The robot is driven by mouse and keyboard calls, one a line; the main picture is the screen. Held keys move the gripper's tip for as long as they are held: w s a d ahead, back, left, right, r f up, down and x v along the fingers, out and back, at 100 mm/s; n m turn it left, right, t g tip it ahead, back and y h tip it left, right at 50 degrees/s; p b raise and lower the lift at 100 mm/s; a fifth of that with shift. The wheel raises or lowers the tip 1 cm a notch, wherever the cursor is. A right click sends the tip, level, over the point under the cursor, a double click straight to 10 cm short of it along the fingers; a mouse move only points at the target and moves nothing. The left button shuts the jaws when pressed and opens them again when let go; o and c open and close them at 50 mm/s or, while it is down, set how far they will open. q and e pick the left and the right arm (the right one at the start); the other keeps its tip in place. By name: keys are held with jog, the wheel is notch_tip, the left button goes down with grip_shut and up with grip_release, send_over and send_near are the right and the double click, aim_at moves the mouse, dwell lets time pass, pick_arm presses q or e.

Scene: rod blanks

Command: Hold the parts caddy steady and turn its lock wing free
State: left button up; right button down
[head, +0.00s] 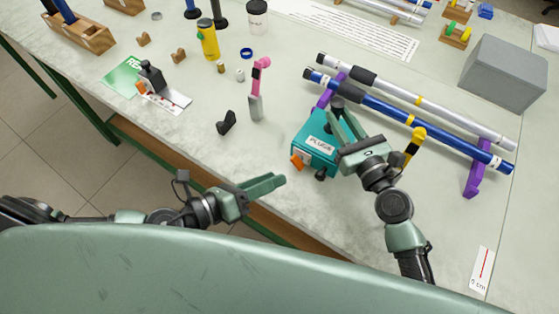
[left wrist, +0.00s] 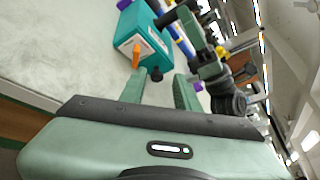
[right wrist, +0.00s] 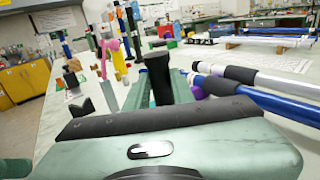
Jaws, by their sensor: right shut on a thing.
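The parts caddy (head: 312,138) is a teal box with a "PLUGS" label, near the front edge of the table. Its orange lock wing (head: 297,161) is on the front face, beside a dark knob (head: 320,174). My right gripper (head: 346,122) is shut on the caddy's black upright handle (right wrist: 158,75), seen between its fingers in the right wrist view. My left gripper (head: 274,183) is open and empty, left of and nearer than the caddy. In the left wrist view, the orange wing (left wrist: 136,56) lies just beyond the open fingers.
A grey box (head: 503,75) stands at far right. A black block (head: 227,122) and a pink-topped tool (head: 257,90) are to the left.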

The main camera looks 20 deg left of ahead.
pick_arm(q)
notch_tip(320, 180, up, 2)
jog(key=w+d+m+g+h, duration=0.2)
jog(key=w+d, duration=0.1)
jog(key=g+y, duration=0.3)
jog(key=g, duration=0.4)
send_near(293, 158)
jog(key=shift+m, duration=0.4)
jog(key=x, duration=1)
jog(key=shift+f, duration=0.35)
grip_shut()
